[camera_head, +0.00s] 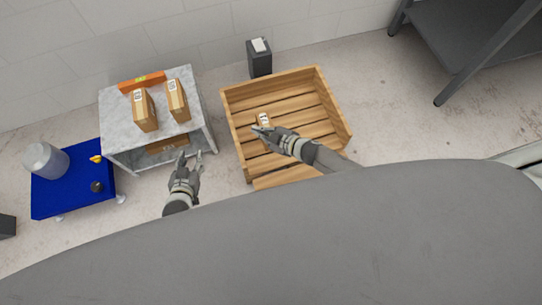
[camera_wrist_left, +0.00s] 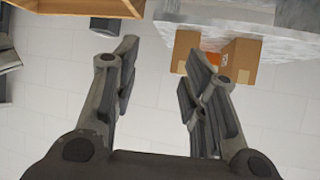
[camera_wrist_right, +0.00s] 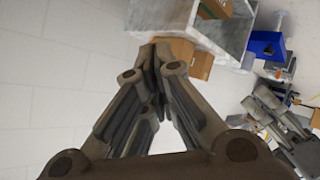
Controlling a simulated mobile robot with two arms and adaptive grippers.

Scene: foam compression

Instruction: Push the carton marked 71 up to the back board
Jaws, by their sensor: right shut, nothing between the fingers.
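Two tan cartons stand upright on the marble-topped table, a left carton (camera_head: 146,112) and a right carton (camera_head: 178,101), both with white labels too small to read. The orange back board (camera_head: 142,81) stands behind them at the table's rear edge. My left gripper (camera_head: 190,157) is open and empty in front of the table's front right, apart from the cartons. My right gripper (camera_head: 256,130) is shut and empty over the crate. It also shows shut in the right wrist view (camera_wrist_right: 154,52).
The slatted wooden crate (camera_head: 337,102) stands right of the table. A dark bin (camera_head: 259,62) is behind it. A blue cart (camera_head: 55,199) with a clear container (camera_head: 44,161) is at left. A box (camera_head: 168,144) sits on the table's lower shelf.

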